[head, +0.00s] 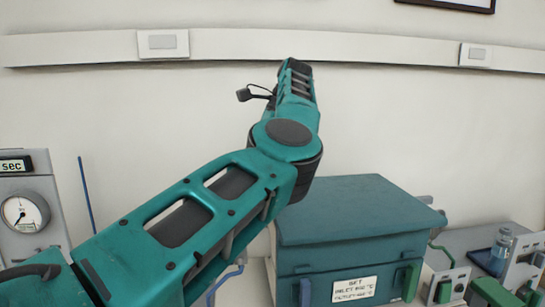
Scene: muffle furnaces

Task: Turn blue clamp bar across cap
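My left arm comes in from the lower left and crosses the middle of the head view, its far end raised in front of the wall. The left gripper (298,70) seems to be at that end; its fingers are too small and edge-on to read. No held object can be made out. A teal furnace box (350,215) stands behind and right of the arm, with a blue handle (305,291) and a green handle (411,281) on its front. No blue clamp bar across a cap can be clearly identified. My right gripper is not in view.
A grey panel with a round gauge (25,213) and a "sec" display (14,166) stands at the left, with a thin blue rod (87,195) beside it. At the right are a small glass vessel (502,243), a blue block (484,262) and green parts (490,291).

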